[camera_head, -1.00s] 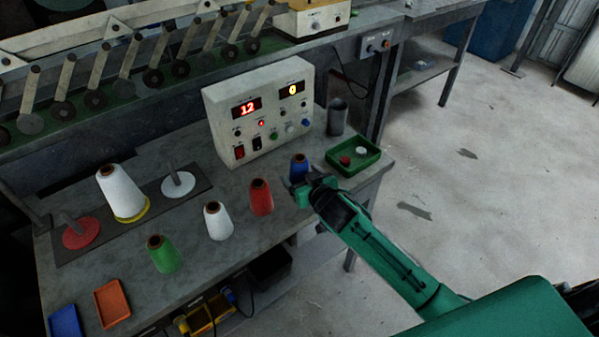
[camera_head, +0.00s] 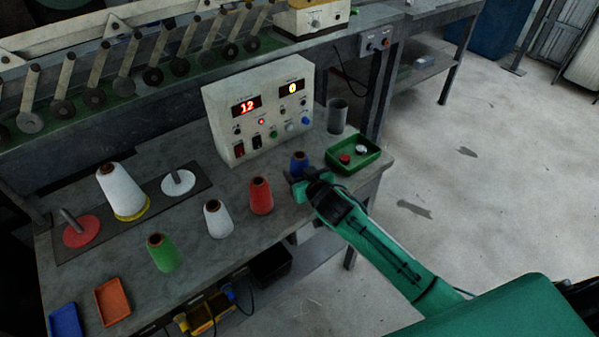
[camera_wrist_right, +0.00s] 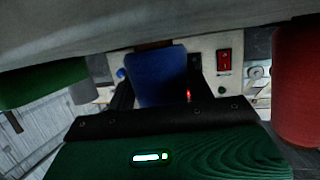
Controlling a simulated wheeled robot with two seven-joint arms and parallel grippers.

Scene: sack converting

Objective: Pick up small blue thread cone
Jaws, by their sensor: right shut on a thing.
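The small blue thread cone (camera_head: 299,160) stands upright near the right end of the workbench, its lower part hidden behind my right gripper (camera_head: 291,181). In the right wrist view the blue cone (camera_wrist_right: 157,76) sits between the two dark fingers of the right gripper (camera_wrist_right: 160,92), which is shut on it. I cannot tell whether the cone's base still touches the bench. My left gripper is in neither view.
The red cone (camera_head: 261,196) stands just left of my right gripper. A white cone (camera_head: 217,219) and green cone (camera_head: 163,253) are further left. The green tray (camera_head: 373,162) lies close on the right. The control box (camera_head: 258,111) stands behind.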

